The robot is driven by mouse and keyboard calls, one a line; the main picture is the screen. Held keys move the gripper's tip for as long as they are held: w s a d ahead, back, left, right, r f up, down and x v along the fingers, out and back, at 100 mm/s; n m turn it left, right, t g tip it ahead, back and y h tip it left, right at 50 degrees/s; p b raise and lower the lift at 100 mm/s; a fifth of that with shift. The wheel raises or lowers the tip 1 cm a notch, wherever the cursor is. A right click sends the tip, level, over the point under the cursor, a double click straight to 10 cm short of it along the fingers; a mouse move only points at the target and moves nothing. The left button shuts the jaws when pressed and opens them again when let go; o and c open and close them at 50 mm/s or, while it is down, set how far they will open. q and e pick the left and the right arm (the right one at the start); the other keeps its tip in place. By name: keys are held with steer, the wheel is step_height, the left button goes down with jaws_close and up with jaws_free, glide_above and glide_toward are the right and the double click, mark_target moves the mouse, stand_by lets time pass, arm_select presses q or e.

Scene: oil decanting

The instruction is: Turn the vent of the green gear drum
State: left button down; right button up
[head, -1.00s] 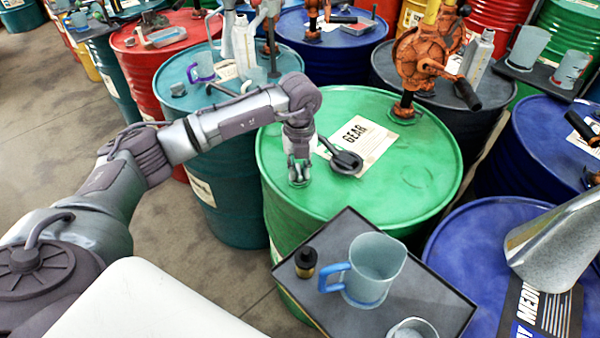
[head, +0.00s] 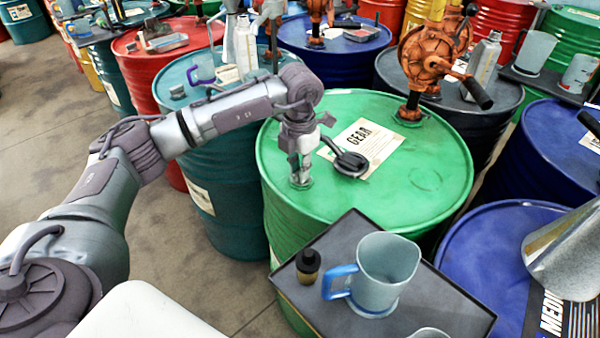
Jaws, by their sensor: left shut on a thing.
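The green gear drum (head: 425,180) stands upright in the middle of the head view, with a white GEAR label (head: 374,137) on its lid. My left gripper (head: 300,180) points down at the lid's left side, near the rim. It is shut on the vent (head: 301,186), a small green fitting at its fingertips. The fingers hide most of the vent, so its exact angle cannot be told. My right gripper is not in view.
A dark hand tool (head: 350,162) lies on the lid close to my left gripper. An orange hand pump (head: 425,60) stands behind. In front, a dark tray (head: 440,310) holds a blue-handled jug (head: 387,265) and a small black-capped bottle (head: 308,262).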

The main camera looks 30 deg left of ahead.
arm_select(q)
steer(key=shift+m, duration=0.6)
steer(key=shift+b, duration=0.3)
steer(key=c, duration=1.1)
jaws_free()
steer(key=shift+r, duration=0.1)
step_height(320, 180, up, 12)
steer(key=shift+f, duration=0.1)
